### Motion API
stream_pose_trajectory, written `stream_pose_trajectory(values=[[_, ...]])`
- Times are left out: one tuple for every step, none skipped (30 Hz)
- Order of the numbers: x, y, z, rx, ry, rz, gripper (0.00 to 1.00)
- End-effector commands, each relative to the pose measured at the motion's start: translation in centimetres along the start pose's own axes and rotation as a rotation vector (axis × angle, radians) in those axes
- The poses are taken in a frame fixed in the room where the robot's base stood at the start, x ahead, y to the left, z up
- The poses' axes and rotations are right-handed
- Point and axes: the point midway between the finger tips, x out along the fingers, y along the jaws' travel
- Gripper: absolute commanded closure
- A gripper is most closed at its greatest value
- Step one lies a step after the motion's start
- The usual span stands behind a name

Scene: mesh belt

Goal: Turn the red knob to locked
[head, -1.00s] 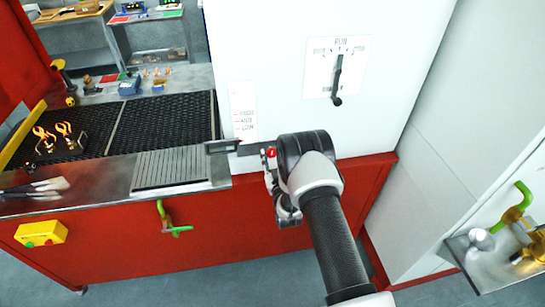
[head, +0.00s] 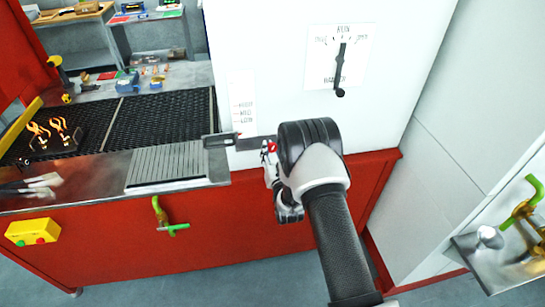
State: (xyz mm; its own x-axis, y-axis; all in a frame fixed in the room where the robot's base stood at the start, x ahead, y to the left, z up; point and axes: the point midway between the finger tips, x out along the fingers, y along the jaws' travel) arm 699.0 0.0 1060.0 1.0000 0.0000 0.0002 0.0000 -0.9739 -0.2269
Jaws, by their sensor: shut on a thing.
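A small red part (head: 271,147), which seems to be the red knob, shows at the left side of my wrist, low in front of the white cabinet. My gripper (head: 270,162) is around this spot and shut on it, mostly hidden behind my wrist. The knob's marks and its angle cannot be made out. A dark horizontal bar with a grey block (head: 219,141) at its left end runs from there towards the belt.
A white plate with a black pointer lever (head: 341,70) is on the white cabinet (head: 270,50) above my wrist. A mesh belt (head: 165,118) lies left. Green-handled valves (head: 161,212) are on the red front and at right. A yellow button box (head: 32,231) is lower left.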

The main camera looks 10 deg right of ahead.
Motion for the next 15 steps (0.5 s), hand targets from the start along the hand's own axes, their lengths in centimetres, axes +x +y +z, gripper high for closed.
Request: stream_pose_trajectory(values=[[0.04, 0.06, 0.35, 0.045, 0.002, -0.001, 0.89], [0.05, 0.05, 0.33, 0.074, 0.002, -0.001, 0.89], [0.03, 0.05, 0.38, 0.112, 0.001, 0.0, 0.89], [0.02, 0.05, 0.37, 0.14, 0.001, 0.0, 0.89], [0.04, 0.03, 0.32, 0.169, 0.002, -0.001, 0.89], [0.04, 0.03, 0.33, 0.207, 0.002, -0.001, 0.89], [0.03, 0.02, 0.34, 0.235, 0.002, -0.001, 0.89], [0.03, 0.01, 0.32, 0.264, 0.002, -0.001, 0.89], [0.02, 0.02, 0.36, 0.301, 0.001, -0.001, 0.89], [0.02, 0.01, 0.36, 0.33, 0.001, -0.001, 0.89], [0.04, 0.0, 0.33, 0.359, 0.002, -0.001, 0.89], [0.04, 0.0, 0.33, 0.396, 0.002, -0.001, 0.89], [0.02, 0.0, 0.35, 0.425, 0.002, -0.001, 0.89], [0.02, -0.01, 0.32, 0.454, 0.002, -0.001, 0.89], [0.02, -0.02, 0.32, 0.491, 0.002, -0.001, 0.89]])
